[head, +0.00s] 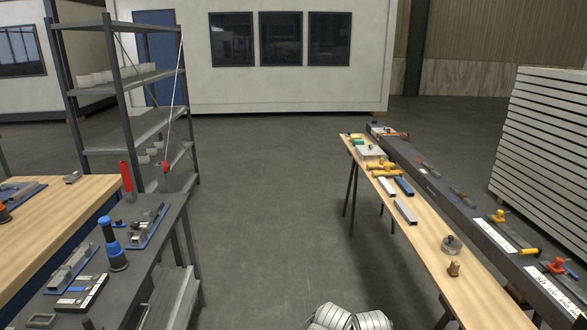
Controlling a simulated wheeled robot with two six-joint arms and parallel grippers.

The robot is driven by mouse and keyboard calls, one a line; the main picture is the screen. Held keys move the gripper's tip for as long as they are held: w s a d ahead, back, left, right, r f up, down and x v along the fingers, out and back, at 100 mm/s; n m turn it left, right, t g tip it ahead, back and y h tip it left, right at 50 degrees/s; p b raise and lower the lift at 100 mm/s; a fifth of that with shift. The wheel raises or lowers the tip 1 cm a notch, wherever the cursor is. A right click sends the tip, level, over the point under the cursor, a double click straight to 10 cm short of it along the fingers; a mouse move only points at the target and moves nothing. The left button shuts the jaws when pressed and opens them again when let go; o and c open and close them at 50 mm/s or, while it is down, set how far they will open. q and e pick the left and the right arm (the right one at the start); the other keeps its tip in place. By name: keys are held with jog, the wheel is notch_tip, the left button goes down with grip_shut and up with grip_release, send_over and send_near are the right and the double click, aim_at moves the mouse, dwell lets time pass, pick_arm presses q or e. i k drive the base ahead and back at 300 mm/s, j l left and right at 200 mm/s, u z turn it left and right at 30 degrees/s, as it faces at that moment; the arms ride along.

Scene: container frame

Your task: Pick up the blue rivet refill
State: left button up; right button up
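A small blue block (404,187), which may be the blue rivet refill, lies on the narrow wooden bench (430,236) at the right. A white block (387,187) lies just left of it and a grey block (405,212) lies nearer, both apart from it. It is too small to read any marking. Neither of my grippers shows in the head view. Only white rounded parts, likely of my own arms, show at the bottom edge, well short of the blue block.
Yellow tools (383,168) lie just beyond the blocks. A dark raised beam (452,200) with tools runs along the bench's right side. At the left stand a dark table (150,254) with a blue-and-black tool (113,247) and a metal shelf (125,62). The floor (270,200) between is clear.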

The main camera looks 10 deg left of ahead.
aim_at(119, 223)
jog(key=i+u, duration=0.3)
jog(key=i, duration=0.3)
jog(key=i+u, duration=0.3)
jog(key=i, duration=0.3)
jog(key=i+l+u, duration=0.25)
jog(key=i, duration=0.35)
jog(key=i+u, duration=0.7)
jog(key=i, duration=0.15)
jog(key=i+l+u, duration=0.35)
jog(key=i+j, duration=0.1)
